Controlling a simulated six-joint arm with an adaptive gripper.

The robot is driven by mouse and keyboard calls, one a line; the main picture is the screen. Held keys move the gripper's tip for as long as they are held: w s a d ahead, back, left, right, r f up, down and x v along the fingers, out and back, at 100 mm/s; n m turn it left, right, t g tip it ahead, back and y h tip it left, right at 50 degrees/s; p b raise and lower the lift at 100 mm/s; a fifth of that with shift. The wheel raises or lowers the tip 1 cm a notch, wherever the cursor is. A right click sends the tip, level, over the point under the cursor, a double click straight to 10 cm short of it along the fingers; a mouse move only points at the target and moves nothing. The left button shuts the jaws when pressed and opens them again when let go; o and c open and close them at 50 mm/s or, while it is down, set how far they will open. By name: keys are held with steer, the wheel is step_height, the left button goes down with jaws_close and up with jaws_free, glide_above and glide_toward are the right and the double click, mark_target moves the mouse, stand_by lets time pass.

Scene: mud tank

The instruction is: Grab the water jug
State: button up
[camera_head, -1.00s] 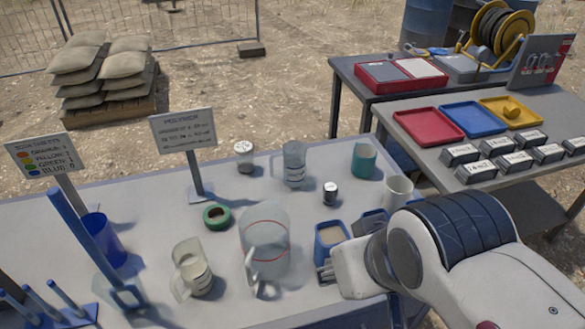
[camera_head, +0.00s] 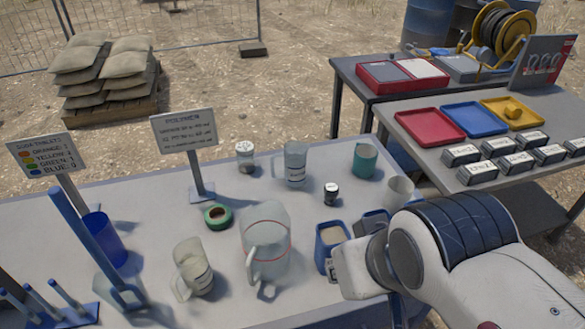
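A large clear jug (camera_head: 268,238) with a red line round it and a handle at its front left stands upright near the front middle of the grey table. A smaller clear jug (camera_head: 196,262) with a label stands to its left, and a clear labelled jug (camera_head: 295,165) stands behind. I cannot read which label says water. My gripper (camera_head: 345,268) is at the right, beside the blue container and apart from the large jug. Its fingers are mostly hidden, so its opening is unclear.
A blue container (camera_head: 331,238) stands between the large jug and my gripper. A blue upright stand (camera_head: 95,245) is at left.

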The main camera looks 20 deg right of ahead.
stand_by(0.3)
steer(key=w+d+f+t, duration=0.2)
steer(key=w, duration=1.2)
steer(key=w+d+f+t, duration=0.1)
steer(key=w+d+t, duration=0.1)
steer(key=w, duration=1.2)
steer(key=w+f+n+t, duration=0.2)
steer(key=w+f, duration=0.5)
steer(key=w, duration=0.4)
steer(key=t+y, duration=0.1)
steer(key=y, duration=0.1)
glide_toward(274, 171)
steer(key=w, duration=0.2)
steer(key=shift+w+f+n+t+y, duration=0.15)
steer(key=shift+f+t, duration=0.05)
steer(key=shift+f, duration=0.2)
steer(key=shift+w+f+n+t+y, duration=0.15)
steer(key=shift+f+t, duration=0.05)
steer(key=shift+f, duration=0.2)
steer(key=shift+w, duration=0.1)
steer(key=shift+x, duration=1.25)
steer(key=shift+a, duration=0.1)
